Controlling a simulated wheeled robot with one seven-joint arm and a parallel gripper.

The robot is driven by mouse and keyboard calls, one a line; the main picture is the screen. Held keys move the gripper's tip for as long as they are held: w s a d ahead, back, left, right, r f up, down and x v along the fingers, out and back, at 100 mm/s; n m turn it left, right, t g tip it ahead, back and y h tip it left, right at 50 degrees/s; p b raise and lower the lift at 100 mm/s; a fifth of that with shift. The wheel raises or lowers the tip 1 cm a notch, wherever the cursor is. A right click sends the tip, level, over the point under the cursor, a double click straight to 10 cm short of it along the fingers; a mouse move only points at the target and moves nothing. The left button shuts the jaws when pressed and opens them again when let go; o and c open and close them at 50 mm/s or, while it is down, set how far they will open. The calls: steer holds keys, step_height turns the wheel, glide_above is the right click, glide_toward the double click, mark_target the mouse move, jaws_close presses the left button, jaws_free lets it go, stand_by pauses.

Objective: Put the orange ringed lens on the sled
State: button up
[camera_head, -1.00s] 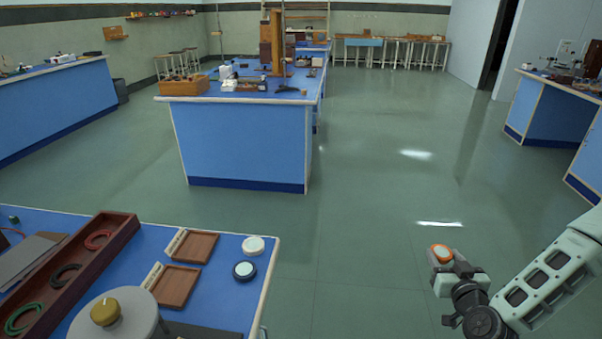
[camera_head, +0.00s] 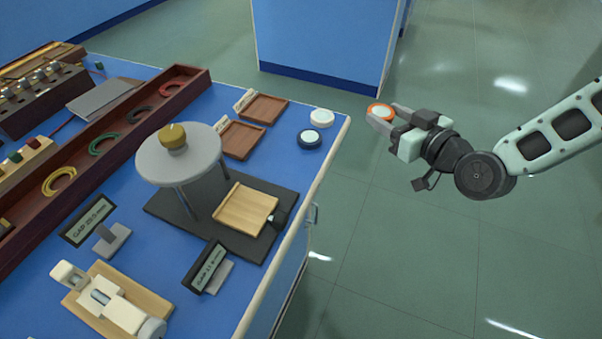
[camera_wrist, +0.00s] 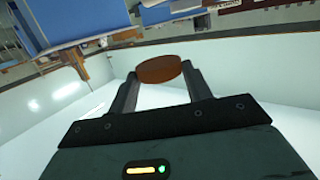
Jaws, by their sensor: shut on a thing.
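The orange ringed lens (camera_head: 380,111) is held between the fingertips of my gripper (camera_head: 388,117), over the floor to the right of the near blue bench. In the wrist view it shows as an orange-brown disc (camera_wrist: 160,69) between the two fingers (camera_wrist: 160,82). A light wooden plate (camera_head: 246,208) with a dark knob, which looks like the sled, lies on a dark base (camera_head: 172,208) near the bench's right edge. It is empty and lies left of and nearer than my gripper. A wooden block with white cylinders (camera_head: 118,300) sits nearer; I cannot tell its role.
A round grey platform (camera_head: 178,160) with a brass knob stands on legs behind the plate. Two small gap signs (camera_head: 88,220) (camera_head: 204,266) stand nearby. A white and a dark ringed lens (camera_head: 321,117) (camera_head: 310,138) lie by two brown trays (camera_head: 265,108) (camera_head: 241,139). The floor on the right is clear.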

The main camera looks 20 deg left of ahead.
mark_target(304, 170)
steer(key=s+a+r+n+g+y+b, duration=0.3)
steer(key=s+a+g, duration=0.3)
steer(key=s+a, duration=0.5)
steer(key=a+n, duration=0.1)
steer(key=a, duration=0.1)
steer(key=shift+s+a+r+n, duration=0.2)
steer(key=shift+s+a+n, duration=0.15)
steer(key=shift+s+n, duration=0.05)
steer(key=shift+f+b, duration=0.4)
steer(key=shift+f, duration=4.4)
steer(key=shift+f, duration=0.25)
steer(key=o, duration=1)
steer(key=shift+r, duration=0.1)
